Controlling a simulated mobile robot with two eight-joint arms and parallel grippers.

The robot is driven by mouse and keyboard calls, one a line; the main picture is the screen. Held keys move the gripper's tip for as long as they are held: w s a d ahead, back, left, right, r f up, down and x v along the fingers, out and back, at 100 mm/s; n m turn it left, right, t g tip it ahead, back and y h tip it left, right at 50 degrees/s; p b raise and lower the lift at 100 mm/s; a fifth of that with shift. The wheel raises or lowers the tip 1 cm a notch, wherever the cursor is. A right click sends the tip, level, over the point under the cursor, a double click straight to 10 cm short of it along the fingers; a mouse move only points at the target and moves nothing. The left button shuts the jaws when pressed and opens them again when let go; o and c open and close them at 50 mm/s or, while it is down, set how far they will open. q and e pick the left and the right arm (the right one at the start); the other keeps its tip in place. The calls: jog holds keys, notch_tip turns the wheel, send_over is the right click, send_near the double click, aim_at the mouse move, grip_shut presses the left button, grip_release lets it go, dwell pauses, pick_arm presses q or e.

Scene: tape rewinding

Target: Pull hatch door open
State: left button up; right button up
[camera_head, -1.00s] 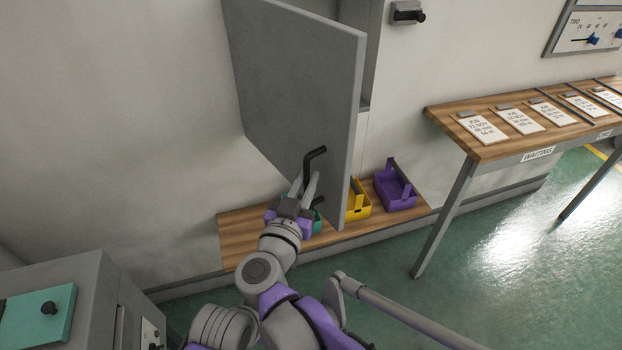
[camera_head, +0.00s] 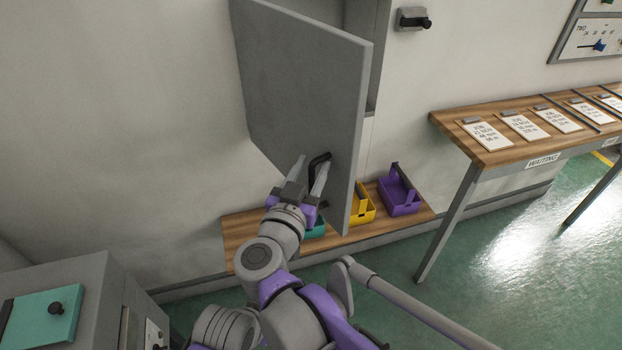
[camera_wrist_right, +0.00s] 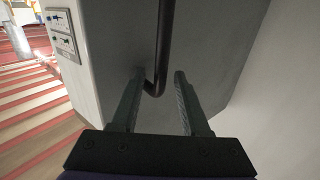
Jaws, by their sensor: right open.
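The grey hatch door (camera_head: 297,90) stands swung out from the wall, with its black bar handle (camera_head: 317,172) on its lower outer face. The door and handle also fill the upper middle of the right wrist view, the door (camera_wrist_right: 205,40) behind the handle (camera_wrist_right: 163,50). My right gripper (camera_head: 308,172) is open at the handle's lower end. In the right wrist view the fingers (camera_wrist_right: 160,95) stand apart, with the handle's bent end between or just beyond their tips; contact cannot be told. My left gripper is not in view.
A low wooden shelf (camera_head: 240,236) below the door carries teal (camera_head: 315,228), yellow (camera_head: 361,208) and purple (camera_head: 398,195) bins. A wooden table (camera_head: 460,128) with several cards stands at right. A grey cabinet (camera_head: 85,275) stands at lower left. Green floor is free between.

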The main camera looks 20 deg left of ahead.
jog(key=r, duration=0.2)
jog(key=w+r, duration=0.1)
jog(key=r, duration=0.1)
jog(key=shift+a+r, duration=0.15)
jog(key=shift+r, duration=0.2)
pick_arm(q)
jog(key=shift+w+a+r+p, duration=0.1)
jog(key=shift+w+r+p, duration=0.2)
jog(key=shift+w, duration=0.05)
pick_arm(e)
jog(key=shift+r, duration=0.35)
jog(key=shift+s, duration=0.1)
jog(key=shift+m+g, duration=0.6)
jog(key=shift+g, duration=0.3)
jog(key=f, duration=0.4)
jog(key=shift+s, duration=0.25)
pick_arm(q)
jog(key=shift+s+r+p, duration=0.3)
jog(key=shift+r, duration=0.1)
pick_arm(e)
jog(key=s+a, duration=0.8)
jog(key=s, duration=0.1)
jog(key=shift+a, duration=0.4)
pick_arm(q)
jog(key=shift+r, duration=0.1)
pick_arm(e)
jog(key=shift+d+f, duration=0.1)
